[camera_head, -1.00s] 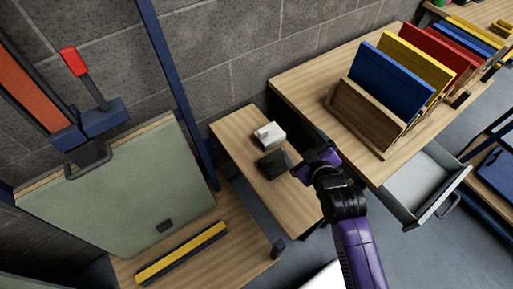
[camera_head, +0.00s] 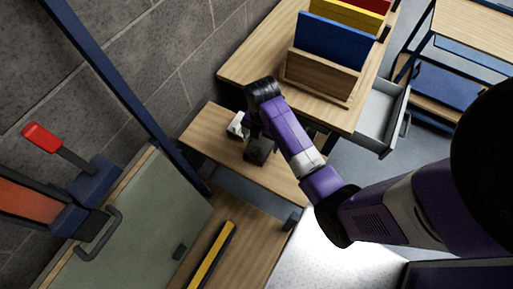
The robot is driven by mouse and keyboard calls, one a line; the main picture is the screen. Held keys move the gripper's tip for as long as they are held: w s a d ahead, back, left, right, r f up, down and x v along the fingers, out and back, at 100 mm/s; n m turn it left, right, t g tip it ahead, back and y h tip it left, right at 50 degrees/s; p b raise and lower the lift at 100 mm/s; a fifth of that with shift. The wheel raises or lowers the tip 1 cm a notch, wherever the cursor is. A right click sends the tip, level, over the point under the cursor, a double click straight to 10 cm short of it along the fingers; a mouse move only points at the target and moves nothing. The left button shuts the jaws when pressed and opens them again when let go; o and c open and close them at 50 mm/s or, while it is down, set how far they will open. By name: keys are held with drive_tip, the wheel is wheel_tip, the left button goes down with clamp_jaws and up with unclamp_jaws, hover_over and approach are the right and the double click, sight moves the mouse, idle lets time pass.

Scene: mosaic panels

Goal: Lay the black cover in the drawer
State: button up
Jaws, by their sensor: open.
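The black cover (camera_head: 260,153) is a small dark block on the narrow wooden side table, just in front of a white block (camera_head: 238,127). My gripper (camera_head: 254,128) reaches down over the table close to the black cover. It is open, with its fingers partly hidden behind my purple arm, and I cannot tell whether it touches the cover. The grey drawer (camera_head: 400,122) stands pulled out under the right side of the larger wooden table, and the part of its inside that shows looks empty.
The larger table (camera_head: 262,55) bears a wooden rack (camera_head: 318,75) with blue, yellow and red panels. At the left are a grey-green board (camera_head: 140,225), a red-handled clamp (camera_head: 45,140) and a yellow strip (camera_head: 212,257). My arm crosses the view from the right.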

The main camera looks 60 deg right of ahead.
sight(259, 149)
drive_tip(key=shift+w+a+f, duration=0.1)
drive_tip(key=shift+w+f, duration=0.1)
drive_tip(key=shift+f, duration=1.5)
drive_tip(key=shift+w+a+f, duration=0.1)
drive_tip(key=shift+w+f, duration=0.1)
drive_tip(key=shift+f, duration=1.5)
drive_tip(key=c, duration=1.6)
drive_tip(key=shift+r, duration=0.2)
